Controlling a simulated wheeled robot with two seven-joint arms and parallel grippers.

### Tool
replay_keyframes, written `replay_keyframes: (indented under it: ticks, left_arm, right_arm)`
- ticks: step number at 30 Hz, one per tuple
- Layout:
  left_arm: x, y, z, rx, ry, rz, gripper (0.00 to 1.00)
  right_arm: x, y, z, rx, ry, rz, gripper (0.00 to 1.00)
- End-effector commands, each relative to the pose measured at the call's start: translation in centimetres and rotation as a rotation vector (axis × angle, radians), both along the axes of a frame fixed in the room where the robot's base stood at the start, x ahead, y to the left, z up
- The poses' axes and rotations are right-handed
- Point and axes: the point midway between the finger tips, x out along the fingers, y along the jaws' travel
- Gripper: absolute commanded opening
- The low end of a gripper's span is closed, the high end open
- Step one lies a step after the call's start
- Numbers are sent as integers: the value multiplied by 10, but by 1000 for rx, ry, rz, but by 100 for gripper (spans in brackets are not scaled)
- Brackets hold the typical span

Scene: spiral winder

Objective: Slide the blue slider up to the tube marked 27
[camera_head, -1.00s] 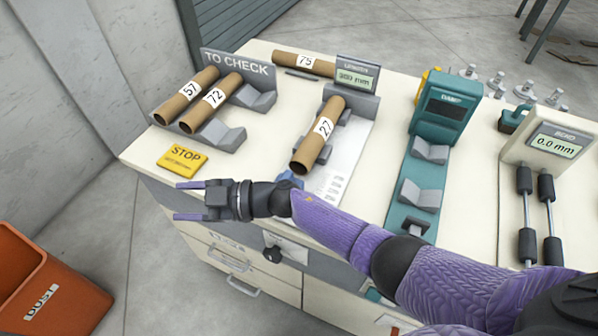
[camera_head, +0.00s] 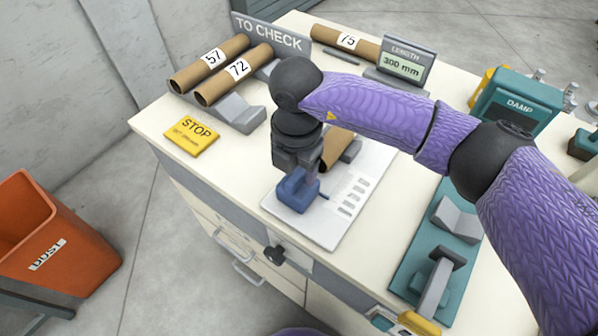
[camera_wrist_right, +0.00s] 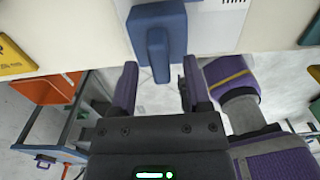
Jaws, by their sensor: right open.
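The blue slider (camera_head: 297,190) sits at the near end of the white length-gauge plate (camera_head: 325,226). The tube marked 27 (camera_head: 336,146) lies behind it on the gauge; my right arm hides most of it, with its number. My right gripper (camera_head: 303,174) is open and points down at the slider. In the right wrist view the slider (camera_wrist_right: 157,28) has an upright tab between the open fingers of my right gripper (camera_wrist_right: 160,76), with gaps on both sides. My left gripper is not in view.
Tubes 57 (camera_head: 209,63) and 72 (camera_head: 234,74) lie on the TO CHECK rack. Tube 75 (camera_head: 345,41) lies behind, beside the length display (camera_head: 401,64) reading 300 mm. A yellow STOP block (camera_head: 191,136) and the teal DAMP device (camera_head: 518,104) flank the gauge.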

Motion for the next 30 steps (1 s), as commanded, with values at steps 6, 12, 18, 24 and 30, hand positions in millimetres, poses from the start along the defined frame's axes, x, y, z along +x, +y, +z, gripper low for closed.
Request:
replay_keyframes:
  ticks: [6,12,18,24,30]
  left_arm:
    - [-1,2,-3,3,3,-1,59]
    - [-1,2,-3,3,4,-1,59]
    - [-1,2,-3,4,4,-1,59]
    - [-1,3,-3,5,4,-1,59]
    - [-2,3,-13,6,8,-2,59]
  right_arm:
    - [0,0,-14,2,1,2,62]
    - [0,0,-13,2,1,2,53]
    - [0,0,-13,3,2,2,11]
    - [0,1,-13,3,1,2,0]
    - [17,-11,-16,-1,-1,-5,0]
